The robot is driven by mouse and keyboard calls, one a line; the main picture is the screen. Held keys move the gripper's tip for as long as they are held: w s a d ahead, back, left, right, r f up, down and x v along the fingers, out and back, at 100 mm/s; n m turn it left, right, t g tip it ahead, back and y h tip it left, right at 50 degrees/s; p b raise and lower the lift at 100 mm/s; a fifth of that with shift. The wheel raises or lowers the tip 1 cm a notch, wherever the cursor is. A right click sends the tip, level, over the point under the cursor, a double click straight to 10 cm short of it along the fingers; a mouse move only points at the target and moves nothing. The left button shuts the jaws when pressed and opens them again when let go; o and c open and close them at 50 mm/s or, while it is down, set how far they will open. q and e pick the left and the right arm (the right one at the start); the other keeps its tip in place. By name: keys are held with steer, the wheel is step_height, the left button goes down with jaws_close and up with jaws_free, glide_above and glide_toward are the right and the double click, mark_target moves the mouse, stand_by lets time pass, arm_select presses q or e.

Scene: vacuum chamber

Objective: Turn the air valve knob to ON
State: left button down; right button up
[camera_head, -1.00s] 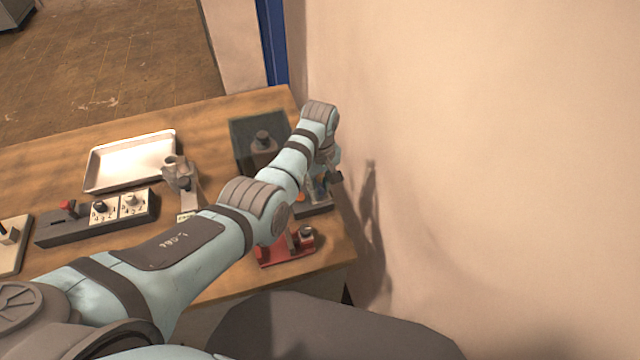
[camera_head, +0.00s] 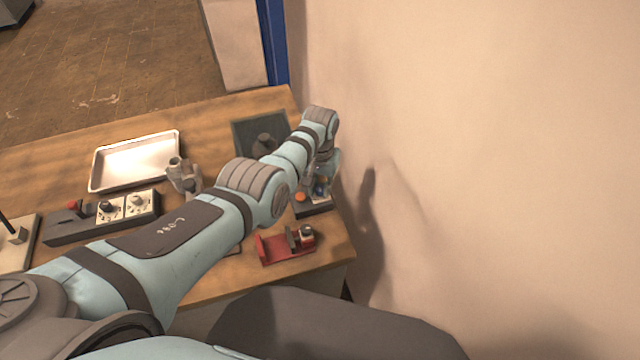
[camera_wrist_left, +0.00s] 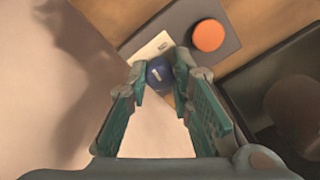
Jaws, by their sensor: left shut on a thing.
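The air valve knob is a round blue knob (camera_wrist_left: 159,73) with a short white mark on its top. It sits by a pale label plate (camera_wrist_left: 150,46) on a dark panel box (camera_wrist_left: 190,18), which also shows in the head view (camera_head: 316,209). My left gripper (camera_wrist_left: 160,67) points down at the panel, with its fingertips on either side of the knob, shut on it. In the head view the left gripper (camera_head: 321,182) partly hides the knob. The label's writing is too small to read. My right gripper is not in view.
An orange button (camera_wrist_left: 208,35) is beside the knob. A dark tray (camera_head: 245,135) lies behind, a red fixture (camera_head: 273,249) in front. A silver tray (camera_head: 135,160) and a switch panel (camera_head: 75,228) are left. A bare wall (camera_head: 480,150) closes the right side.

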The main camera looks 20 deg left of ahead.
mark_target(321, 187)
arm_select(q)
steer(key=m, duration=0.3)
steer(key=shift+m, duration=0.3)
steer(key=shift+s+f+m, duration=0.1)
steer(key=shift+m, duration=1.7)
steer(key=shift+d, duration=0.1)
steer(key=c, duration=1.7)
jaws_free()
steer(key=shift+w, duration=0.2)
step_height(321, 187, up, 12)
